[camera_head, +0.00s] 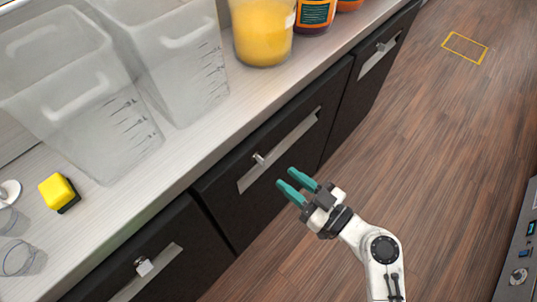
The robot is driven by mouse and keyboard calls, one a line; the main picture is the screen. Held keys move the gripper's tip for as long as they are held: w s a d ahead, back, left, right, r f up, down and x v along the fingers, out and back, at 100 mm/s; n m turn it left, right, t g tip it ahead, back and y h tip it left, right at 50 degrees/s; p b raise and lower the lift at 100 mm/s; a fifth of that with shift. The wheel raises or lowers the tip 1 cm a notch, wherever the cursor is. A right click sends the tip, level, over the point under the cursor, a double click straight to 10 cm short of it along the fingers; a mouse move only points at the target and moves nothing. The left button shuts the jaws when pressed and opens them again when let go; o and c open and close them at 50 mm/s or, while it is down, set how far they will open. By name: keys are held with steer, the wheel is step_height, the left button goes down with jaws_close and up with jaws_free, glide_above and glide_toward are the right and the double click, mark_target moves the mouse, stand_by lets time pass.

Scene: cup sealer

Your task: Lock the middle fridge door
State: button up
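The middle fridge door (230,202) is a dark panel below the counter, and it looks closed. A silver strip handle (290,150) runs along its upper part, with a small metal lock piece (259,159) near the strip's left end. My gripper (289,183) has two teal fingers and is open, with a gap between the fingers and nothing in it. In the picture it is just right of and below the lock piece, and its fingers point toward the door. I cannot tell how far the fingertips are from the door. Nothing hides the lock piece.
Similar dark doors with lock pieces stand to the left (144,266) and right (382,46). The counter (190,150) holds clear containers (85,95), a yellow jar (262,30) and a yellow block (58,191). Wooden floor (440,150) is free to the right; a grey machine (520,255) stands lower right.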

mark_target(260, 160)
steer(key=p+x, duration=0.1)
steer(key=x, duration=0.7)
steer(key=shift+p, duration=0.4)
steer(key=shift+a, duration=0.1)
steer(key=shift+c, duration=0.4)
jaws_close()
